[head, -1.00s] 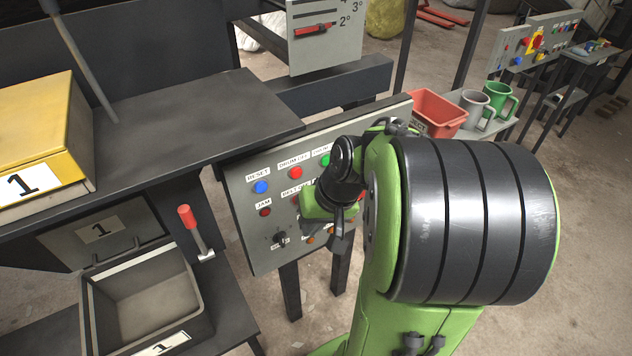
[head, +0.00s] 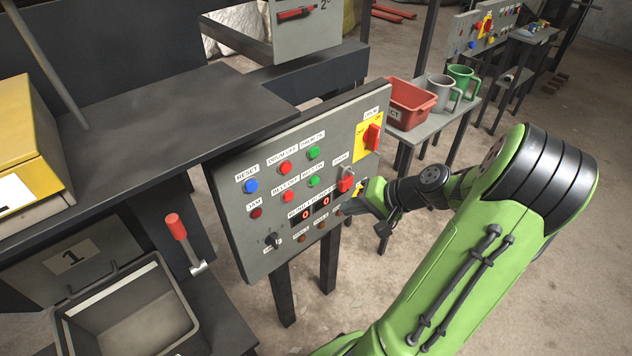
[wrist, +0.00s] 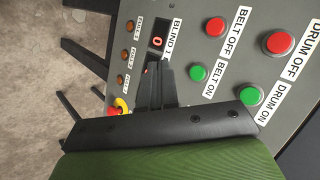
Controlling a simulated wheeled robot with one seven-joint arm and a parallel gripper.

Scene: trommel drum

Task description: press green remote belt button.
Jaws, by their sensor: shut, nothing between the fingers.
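The near grey control panel (head: 262,225) carries a green BELT ON button (head: 314,181), right of the red BELT OFF button (head: 288,196). The green DRUM ON button (head: 313,153) is above it. In the wrist view the BELT ON button (wrist: 198,73) is just right of my gripper (wrist: 160,72), and BELT OFF (wrist: 215,27) is above it. My gripper (head: 358,202) is shut and empty, at the lower right of the panel in the head view. Touch with the panel cannot be told. A second control panel (head: 467,44) stands far back; its labels are too small to read.
A red-handled lever (head: 178,228) is left of the panel. A yellow-backed red switch (head: 372,136) sits at the panel's upper right.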

